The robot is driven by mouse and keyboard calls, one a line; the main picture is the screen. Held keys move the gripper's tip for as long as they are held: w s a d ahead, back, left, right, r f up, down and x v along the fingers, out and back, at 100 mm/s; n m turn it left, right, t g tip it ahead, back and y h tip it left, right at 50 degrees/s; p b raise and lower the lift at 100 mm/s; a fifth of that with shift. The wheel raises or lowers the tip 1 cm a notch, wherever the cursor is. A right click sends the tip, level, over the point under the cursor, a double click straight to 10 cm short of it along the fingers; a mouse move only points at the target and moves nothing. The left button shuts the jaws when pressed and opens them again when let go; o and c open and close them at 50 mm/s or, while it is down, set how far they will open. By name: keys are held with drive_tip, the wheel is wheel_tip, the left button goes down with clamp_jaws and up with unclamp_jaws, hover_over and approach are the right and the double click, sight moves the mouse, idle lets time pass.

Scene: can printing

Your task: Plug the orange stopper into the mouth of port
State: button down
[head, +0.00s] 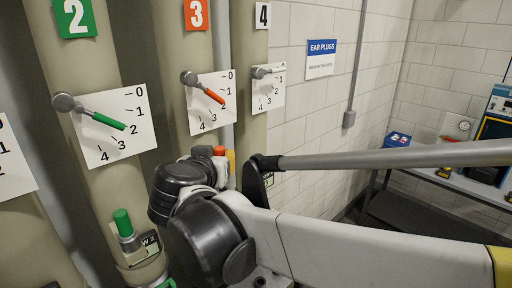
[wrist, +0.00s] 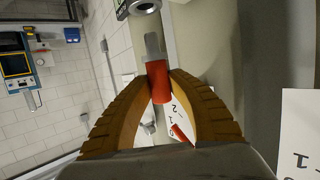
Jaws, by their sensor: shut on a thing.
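The orange stopper (wrist: 161,92), with a grey metal tip, is held between the tan ridged fingers of my gripper (wrist: 160,74) in the wrist view. Its tip points toward the top of the picture. A grey ring-shaped port mouth (wrist: 145,5) shows at the top edge, just beyond the tip and apart from it, partly cut off by the frame. In the head view the orange stopper (head: 219,150) is a small patch by the third pipe, and a tan finger of my gripper (head: 231,160) shows next to it. My arm hides most of that area and the port there.
A green stopper (head: 122,222) sits in the port on pipe 2. Dial plates with a green handle (head: 103,120) and an orange handle (head: 214,96) are on pipes 2 and 3. A table (head: 440,160) with equipment stands at the far right.

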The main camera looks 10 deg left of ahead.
drive_tip(key=shift+f+b, duration=0.35)
drive_tip(key=shift+f, duration=0.4)
idle(1.2)
drive_tip(key=shift+f+b, duration=1.75)
drive_tip(key=shift+f, duration=0.25)
drive_tip(key=c, duration=1.2)
unclamp_jaws()
drive_tip(key=v, duration=1.2)
